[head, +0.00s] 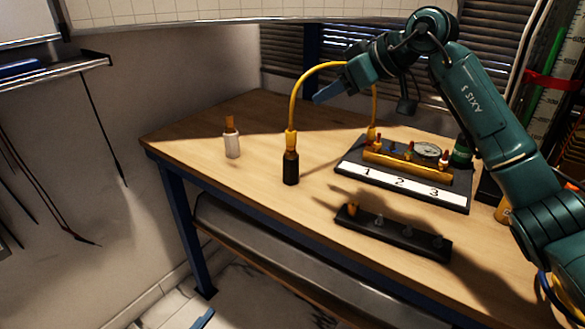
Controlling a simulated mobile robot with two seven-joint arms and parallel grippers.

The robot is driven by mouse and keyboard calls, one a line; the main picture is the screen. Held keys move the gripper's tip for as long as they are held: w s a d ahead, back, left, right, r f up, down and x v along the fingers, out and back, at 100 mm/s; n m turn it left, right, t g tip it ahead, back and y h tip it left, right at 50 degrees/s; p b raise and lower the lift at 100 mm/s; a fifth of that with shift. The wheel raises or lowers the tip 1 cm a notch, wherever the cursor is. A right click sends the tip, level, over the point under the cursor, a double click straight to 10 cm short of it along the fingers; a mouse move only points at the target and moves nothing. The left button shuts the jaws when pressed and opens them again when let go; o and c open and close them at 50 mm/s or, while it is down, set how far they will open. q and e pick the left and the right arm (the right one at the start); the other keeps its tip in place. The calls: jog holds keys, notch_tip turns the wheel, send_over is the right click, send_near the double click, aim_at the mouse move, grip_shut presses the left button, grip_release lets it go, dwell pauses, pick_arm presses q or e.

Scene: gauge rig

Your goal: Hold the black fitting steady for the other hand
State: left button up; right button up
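The black fitting (291,171) is a dark upright cylinder on the wooden table, left of the gauge rig. A brass-yellow end sits in its top, and a yellow hose (296,98) arches up from there and over to the right toward the rig. My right gripper (322,96) is above the table beside the arch of the hose, up and to the right of the black fitting and apart from it. Its blue fingers overlap from this angle, so their opening is unclear. No gripper touches the fitting. My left gripper is not in view.
A white fitting (232,146) with an orange top stands at the left. The gauge rig (464,202), with a dial, a yellow manifold and labels 1, 2, 3, is at the right. A black rack (393,235) with several pegs lies near the front edge.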

pick_arm(q)
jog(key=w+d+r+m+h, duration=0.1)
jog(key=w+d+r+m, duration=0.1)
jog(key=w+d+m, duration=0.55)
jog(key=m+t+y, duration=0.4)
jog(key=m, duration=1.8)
send_near(290, 152)
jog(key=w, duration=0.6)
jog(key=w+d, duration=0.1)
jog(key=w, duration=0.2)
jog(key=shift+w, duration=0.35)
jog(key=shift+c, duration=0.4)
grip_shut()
